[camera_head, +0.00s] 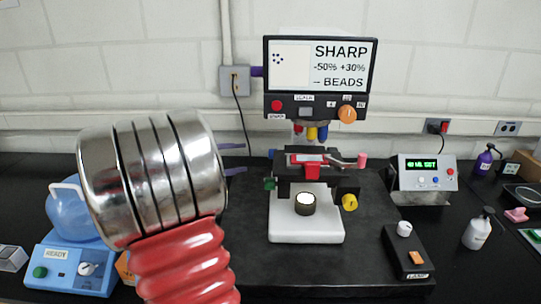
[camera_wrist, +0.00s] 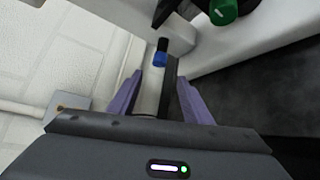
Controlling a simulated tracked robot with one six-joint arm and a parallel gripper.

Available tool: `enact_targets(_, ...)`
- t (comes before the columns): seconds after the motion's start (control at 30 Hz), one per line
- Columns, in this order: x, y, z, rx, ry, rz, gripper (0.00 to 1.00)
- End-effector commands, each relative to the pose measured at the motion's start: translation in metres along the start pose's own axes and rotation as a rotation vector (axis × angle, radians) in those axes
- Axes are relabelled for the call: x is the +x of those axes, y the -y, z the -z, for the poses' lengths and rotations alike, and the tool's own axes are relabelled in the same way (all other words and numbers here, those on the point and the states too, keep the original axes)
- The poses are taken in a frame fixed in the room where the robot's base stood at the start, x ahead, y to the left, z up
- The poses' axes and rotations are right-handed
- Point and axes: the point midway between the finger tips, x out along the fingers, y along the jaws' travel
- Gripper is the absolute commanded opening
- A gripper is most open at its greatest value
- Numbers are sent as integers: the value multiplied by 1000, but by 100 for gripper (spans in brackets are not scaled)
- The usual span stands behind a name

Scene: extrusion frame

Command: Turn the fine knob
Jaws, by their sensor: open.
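A microscope (camera_head: 306,215) with a white base stands at the centre of the head view. On its left side is a green knob (camera_head: 270,183), with a small dark blue piece (camera_head: 271,154) above it. A yellow knob (camera_head: 349,202) is on its right side. No label shows which knob is the fine one. My gripper (camera_head: 241,158) is open, its purple fingers left of the microscope. In the wrist view, a small blue and black cylinder (camera_wrist: 160,54) shows just beyond the gap between my fingertips (camera_wrist: 160,78), apart from them. The green knob (camera_wrist: 223,10) is at the upper right.
A display (camera_head: 320,78) with an orange dial is above the microscope. A lamp switch box (camera_head: 408,252) sits right of it, and a meter box (camera_head: 427,175) farther right. A blue device (camera_head: 68,268) is at the left. My red and silver arm fills the left foreground.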

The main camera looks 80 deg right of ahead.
Motion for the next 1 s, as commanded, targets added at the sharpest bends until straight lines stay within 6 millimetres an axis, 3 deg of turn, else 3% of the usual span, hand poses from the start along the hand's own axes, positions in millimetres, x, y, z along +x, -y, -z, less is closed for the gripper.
enact_targets(0.17,0,-1,2,86,-9,1,45)
enact_targets(0.57,3,-1,2,88,-7,2,45)
enact_targets(0.77,20,-1,2,88,-5,3,45)
enact_targets(1.0,56,0,2,88,-5,3,45)
